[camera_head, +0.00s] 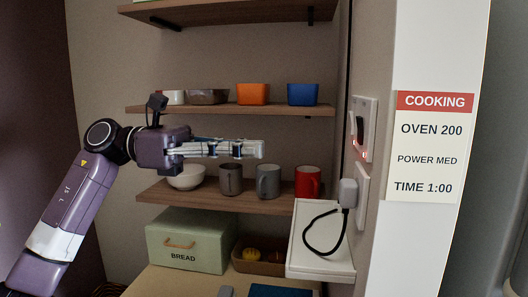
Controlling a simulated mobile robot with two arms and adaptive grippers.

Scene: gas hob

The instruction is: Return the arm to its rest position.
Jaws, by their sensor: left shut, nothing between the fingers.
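My left gripper (258,149) reaches in from the left on its purple arm (75,205). It points to the right in front of the shelves, at a height between the middle and lower shelf. Its fingers are shut with nothing between them. The gripper overlaps the space above the white bowl and the mugs in the picture and holds none of them. My right gripper is not in view.
The lower shelf (200,205) bears a white bowl (186,178), grey mugs (268,182) and a red mug (308,182). Small dishes stand on the middle shelf (200,110). A bread box (187,240) sits below. A plug (348,193) and wall switch (360,130) are right.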

